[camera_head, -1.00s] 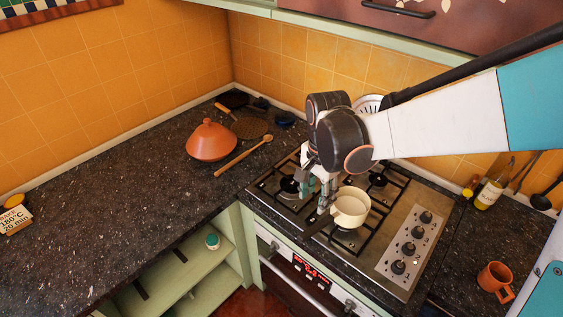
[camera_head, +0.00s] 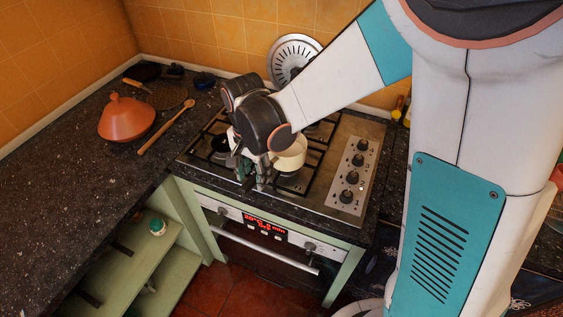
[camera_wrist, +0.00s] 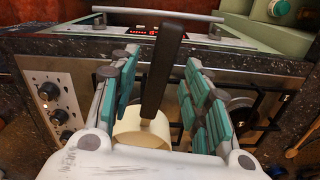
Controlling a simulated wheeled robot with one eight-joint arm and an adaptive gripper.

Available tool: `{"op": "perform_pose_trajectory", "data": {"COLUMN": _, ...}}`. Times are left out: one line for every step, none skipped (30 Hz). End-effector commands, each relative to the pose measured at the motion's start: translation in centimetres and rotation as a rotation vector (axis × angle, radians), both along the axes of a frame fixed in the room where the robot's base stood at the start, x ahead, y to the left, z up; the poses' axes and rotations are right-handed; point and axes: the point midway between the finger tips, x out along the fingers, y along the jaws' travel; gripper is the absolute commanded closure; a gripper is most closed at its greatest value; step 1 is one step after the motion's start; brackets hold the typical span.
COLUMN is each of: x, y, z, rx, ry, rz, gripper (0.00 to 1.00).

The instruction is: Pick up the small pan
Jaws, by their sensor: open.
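The small pan (camera_head: 291,155) is cream-coloured and stands on the front part of the gas hob. In the wrist view its pale bowl (camera_wrist: 140,130) is partly cut off by my gripper's body, and its dark handle (camera_wrist: 162,65) points toward the front edge of the counter. My gripper (camera_head: 252,178) is at the left front of the pan in the head view and hides the handle there. In the wrist view my gripper (camera_wrist: 161,62) is open, with the handle between its two teal-padded fingers and a gap on each side.
The hob (camera_head: 340,150) has black grates and a row of knobs (camera_head: 352,178). An orange tagine (camera_head: 127,118) and a wooden spoon (camera_head: 166,128) lie on the counter to the left. A metal strainer lid (camera_head: 291,55) leans on the back wall. The left counter is mostly clear.

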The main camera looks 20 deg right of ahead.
Motion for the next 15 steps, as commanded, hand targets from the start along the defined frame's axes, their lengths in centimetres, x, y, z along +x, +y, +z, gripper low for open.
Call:
{"op": "perform_pose_trajectory", "data": {"x": 0.0, "y": 0.0, "z": -1.2, "rx": 0.0, "ry": 0.0, "rz": 0.0, "gripper": 0.57}}
{"op": "perform_pose_trajectory", "data": {"x": 0.0, "y": 0.0, "z": -1.6, "rx": 0.0, "ry": 0.0, "rz": 0.0, "gripper": 0.57}}
{"op": "perform_pose_trajectory", "data": {"x": 0.0, "y": 0.0, "z": -1.9, "rx": 0.0, "ry": 0.0, "rz": 0.0, "gripper": 0.57}}
{"op": "perform_pose_trajectory", "data": {"x": 0.0, "y": 0.0, "z": -2.1, "rx": 0.0, "ry": 0.0, "rz": 0.0, "gripper": 0.57}}
{"op": "perform_pose_trajectory", "data": {"x": 0.0, "y": 0.0, "z": -2.3, "rx": 0.0, "ry": 0.0, "rz": 0.0, "gripper": 0.57}}
{"op": "perform_pose_trajectory", "data": {"x": 0.0, "y": 0.0, "z": -2.3, "rx": 0.0, "ry": 0.0, "rz": 0.0, "gripper": 0.57}}
{"op": "perform_pose_trajectory", "data": {"x": 0.0, "y": 0.0, "z": -2.3, "rx": 0.0, "ry": 0.0, "rz": 0.0, "gripper": 0.57}}
{"op": "perform_pose_trajectory", "data": {"x": 0.0, "y": 0.0, "z": -2.3, "rx": 0.0, "ry": 0.0, "rz": 0.0, "gripper": 0.57}}
{"op": "perform_pose_trajectory", "data": {"x": 0.0, "y": 0.0, "z": -2.2, "rx": 0.0, "ry": 0.0, "rz": 0.0, "gripper": 0.57}}
{"op": "perform_pose_trajectory", "data": {"x": 0.0, "y": 0.0, "z": -2.2, "rx": 0.0, "ry": 0.0, "rz": 0.0, "gripper": 0.57}}
{"op": "perform_pose_trajectory", "data": {"x": 0.0, "y": 0.0, "z": -2.2, "rx": 0.0, "ry": 0.0, "rz": 0.0, "gripper": 0.57}}
{"op": "perform_pose_trajectory", "data": {"x": 0.0, "y": 0.0, "z": -2.2, "rx": 0.0, "ry": 0.0, "rz": 0.0, "gripper": 0.57}}
{"op": "perform_pose_trajectory", "data": {"x": 0.0, "y": 0.0, "z": -2.2, "rx": 0.0, "ry": 0.0, "rz": 0.0, "gripper": 0.63}}
{"op": "perform_pose_trajectory", "data": {"x": 0.0, "y": 0.0, "z": -2.2, "rx": 0.0, "ry": 0.0, "rz": 0.0, "gripper": 0.7}}
{"op": "perform_pose_trajectory", "data": {"x": 0.0, "y": 0.0, "z": -2.2, "rx": 0.0, "ry": 0.0, "rz": 0.0, "gripper": 0.79}}
